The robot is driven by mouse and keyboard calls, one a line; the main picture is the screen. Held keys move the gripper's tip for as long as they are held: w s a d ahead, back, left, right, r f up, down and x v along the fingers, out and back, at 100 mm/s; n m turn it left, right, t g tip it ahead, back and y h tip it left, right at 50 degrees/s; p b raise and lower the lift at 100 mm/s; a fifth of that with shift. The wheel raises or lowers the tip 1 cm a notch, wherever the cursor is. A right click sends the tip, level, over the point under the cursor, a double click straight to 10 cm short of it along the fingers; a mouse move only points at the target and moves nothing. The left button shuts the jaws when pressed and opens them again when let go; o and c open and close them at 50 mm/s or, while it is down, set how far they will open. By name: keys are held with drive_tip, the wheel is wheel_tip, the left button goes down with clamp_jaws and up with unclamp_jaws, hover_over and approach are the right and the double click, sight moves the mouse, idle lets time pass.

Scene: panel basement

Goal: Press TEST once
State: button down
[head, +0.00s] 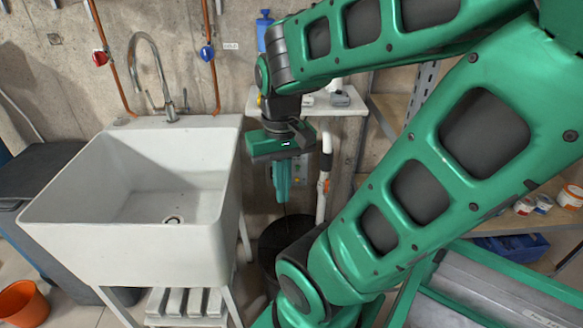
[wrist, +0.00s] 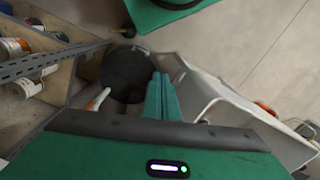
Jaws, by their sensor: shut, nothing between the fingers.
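My gripper (head: 282,192) points down between the white sink and the white standpipe. Its green fingers are shut together with nothing between them. The closed fingers also show in the wrist view (wrist: 160,88), over the floor beside a dark round bin. A small grey panel with coloured spots (head: 300,172) shows partly behind my gripper in the head view. My fingers hide part of it, and it is too small to read. I cannot make out a TEST label on it. I cannot tell whether the fingertips touch anything.
The white sink (head: 100,235) stands left of my gripper. The white pipe (head: 323,180) with an orange clamp is close on the right. A dark round bin (wrist: 125,72) is below. A small white shelf (head: 325,103) is behind my wrist; shelving (wrist: 45,65) shows at the wrist view's left.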

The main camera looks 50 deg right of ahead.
sight(298, 167)
drive_tip(key=shift+a, duration=0.1)
drive_tip(key=w+d+f+n+t+y, duration=0.1)
drive_tip(key=w+d+f+n+t, duration=0.1)
drive_tip(key=w+d+f, duration=0.4)
drive_tip(key=w+d+f+n+t+y, duration=0.1)
drive_tip(key=w+d+f+n, duration=0.2)
drive_tip(key=f, duration=0.6)
drive_tip(key=w+d+f+t, duration=0.2)
drive_tip(key=w+d+f, duration=0.3)
drive_tip(key=d+f, duration=0.15)
drive_tip(key=d+f+m+t+h, duration=0.2)
drive_tip(key=d+f+t, duration=0.1)
drive_tip(key=d, duration=0.4)
drive_tip(key=d+f+m+t+h, duration=0.2)
drive_tip(key=d+f+t+h, duration=0.1)
drive_tip(key=d, duration=0.4)
drive_tip(key=shift+d+f+t, duration=0.3)
drive_tip(key=shift+f+t, duration=0.3)
drive_tip(key=shift+f, duration=0.05)
drive_tip(key=w+d, duration=0.5)
drive_tip(key=d, duration=0.1)
drive_tip(key=shift+w+d, duration=0.3)
drive_tip(key=shift+d, duration=0.1)
